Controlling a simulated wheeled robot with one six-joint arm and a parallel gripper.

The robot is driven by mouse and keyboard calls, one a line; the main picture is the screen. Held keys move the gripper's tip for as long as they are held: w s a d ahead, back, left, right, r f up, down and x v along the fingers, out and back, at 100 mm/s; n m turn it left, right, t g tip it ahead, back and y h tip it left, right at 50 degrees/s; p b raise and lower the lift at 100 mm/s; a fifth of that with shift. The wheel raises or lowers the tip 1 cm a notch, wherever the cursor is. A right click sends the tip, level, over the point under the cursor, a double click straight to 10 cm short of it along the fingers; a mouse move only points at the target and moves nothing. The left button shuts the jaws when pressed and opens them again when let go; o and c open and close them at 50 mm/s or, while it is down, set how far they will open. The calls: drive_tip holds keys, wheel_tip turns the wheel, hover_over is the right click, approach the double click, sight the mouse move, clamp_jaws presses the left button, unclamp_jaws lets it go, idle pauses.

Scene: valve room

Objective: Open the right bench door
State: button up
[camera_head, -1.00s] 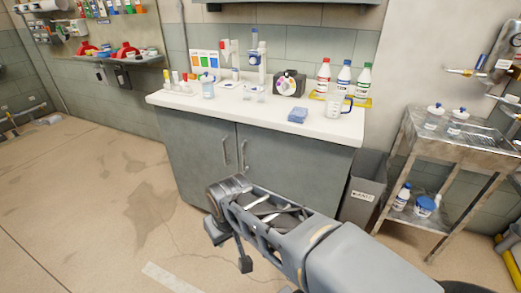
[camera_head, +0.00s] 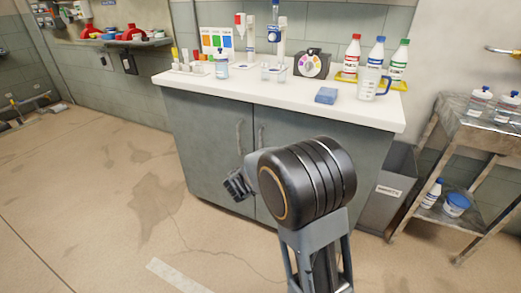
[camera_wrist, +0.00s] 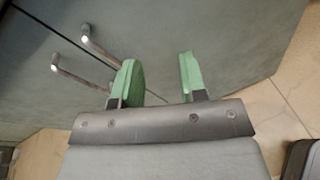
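The grey bench has two doors with upright bar handles near the centre seam. The right bench door (camera_head: 295,125) is shut, partly hidden by my arm; its handle (camera_head: 262,140) is partly covered at the lower end. The left door's handle (camera_head: 239,136) is beside it. My gripper (camera_head: 238,185) is low in front of the doors, near the seam. In the wrist view, my gripper's green fingers (camera_wrist: 160,78) are apart with nothing between them. The right door's handle (camera_wrist: 100,46) and the left door's handle (camera_wrist: 76,77) lie left of the fingers; I cannot tell whether they touch.
The white benchtop (camera_head: 225,88) carries bottles, a blue sponge (camera_head: 326,95) and a measuring jug (camera_head: 368,84). A grey bin (camera_head: 390,195) stands close to the bench's right side, and a metal cart (camera_head: 470,140) is beyond it. The floor at the left is clear.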

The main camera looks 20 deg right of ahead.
sight(260, 142)
drive_tip(key=w+a+f+n+t+y+b, duration=0.2)
drive_tip(key=w+a+f+n+t, duration=0.2)
drive_tip(key=w+a+n+t, duration=0.25)
drive_tip(key=shift+n+g, duration=0.35)
drive_tip(key=shift+n, duration=0.3)
drive_tip(key=b+x, duration=0.1)
drive_tip(key=x, duration=0.6)
drive_tip(key=b+x, duration=0.1)
drive_tip(key=x, duration=0.7)
drive_tip(key=shift+s+d+f, duration=0.25)
drive_tip(key=shift+d, duration=0.1)
drive_tip(key=shift+c, duration=0.5)
clamp_jaws()
